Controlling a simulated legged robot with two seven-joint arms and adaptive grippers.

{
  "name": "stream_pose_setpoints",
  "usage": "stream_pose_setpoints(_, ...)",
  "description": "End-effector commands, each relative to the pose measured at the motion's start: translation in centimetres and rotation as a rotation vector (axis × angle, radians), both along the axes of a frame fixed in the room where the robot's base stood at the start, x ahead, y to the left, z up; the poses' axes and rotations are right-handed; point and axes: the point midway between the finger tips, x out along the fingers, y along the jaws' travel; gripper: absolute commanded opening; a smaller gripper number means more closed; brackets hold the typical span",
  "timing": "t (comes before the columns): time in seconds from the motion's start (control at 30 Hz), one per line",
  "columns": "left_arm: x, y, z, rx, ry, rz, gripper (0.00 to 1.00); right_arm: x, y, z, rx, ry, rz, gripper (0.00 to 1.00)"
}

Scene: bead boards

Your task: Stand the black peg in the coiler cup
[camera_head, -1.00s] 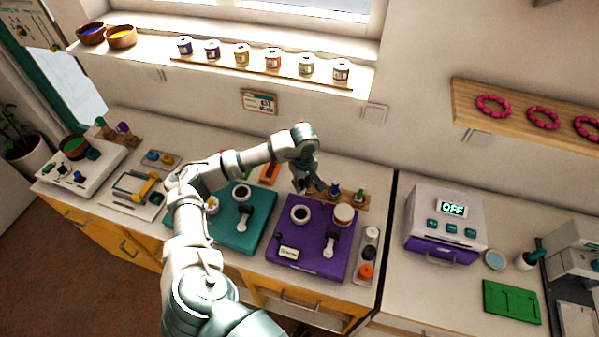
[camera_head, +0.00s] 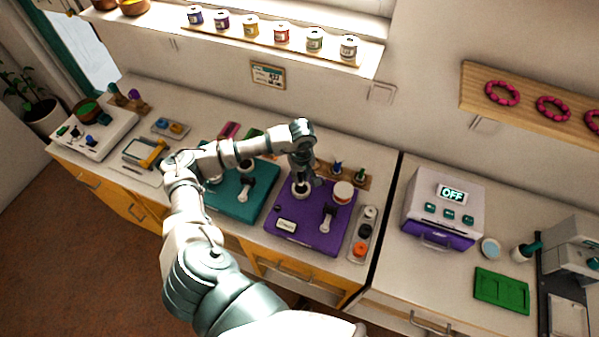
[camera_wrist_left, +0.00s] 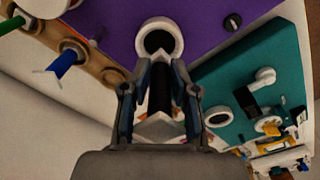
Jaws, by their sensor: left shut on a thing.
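The coiler cup is a white ring-shaped cup (camera_head: 298,191) with a dark inside on the purple board (camera_head: 283,241). In the left wrist view the cup (camera_wrist_left: 178,39) lies just beyond the fingertips. My left gripper (camera_head: 307,179) points down over the cup's back right side. Its two fingers (camera_wrist_left: 160,88) are shut on the black peg (camera_wrist_left: 160,82), which shows as a dark shaft between them. The peg's far end overlaps the cup's near rim in that view; I cannot tell whether it is inside the cup. The head view hides the peg. My right gripper is out of view.
The purple board also bears a white jar (camera_head: 343,193) and a white-handled lever (camera_head: 327,217). A teal board (camera_head: 236,208) is on its left. A wooden rack with a blue tool (camera_wrist_left: 66,62) stands behind. A tray of spools (camera_head: 362,236) lies to the right.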

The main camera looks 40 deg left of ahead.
Motion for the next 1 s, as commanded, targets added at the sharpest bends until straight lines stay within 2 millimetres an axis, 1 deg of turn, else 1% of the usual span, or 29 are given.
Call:
stream_pose_setpoints(0.03,0.0,-0.1,-0.8,0.0,0.001,-0.001,0.0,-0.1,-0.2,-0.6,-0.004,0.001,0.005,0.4)
stream_pose_setpoints(0.23,0.0,0.1,-1.9,-0.002,0.0,0.0,0.0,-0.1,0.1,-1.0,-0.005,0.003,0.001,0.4)
stream_pose_setpoints(0.57,0.0,0.5,-2.0,-0.005,-0.001,0.0,0.0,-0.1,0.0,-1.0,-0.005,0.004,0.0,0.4)
stream_pose_setpoints(0.73,0.0,0.6,-2.0,-0.004,0.0,0.0,0.0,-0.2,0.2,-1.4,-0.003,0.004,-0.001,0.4)
stream_pose_setpoints(1.0,-0.1,0.3,-1.8,0.0,-0.001,0.0,0.0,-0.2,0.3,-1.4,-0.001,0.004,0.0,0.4)
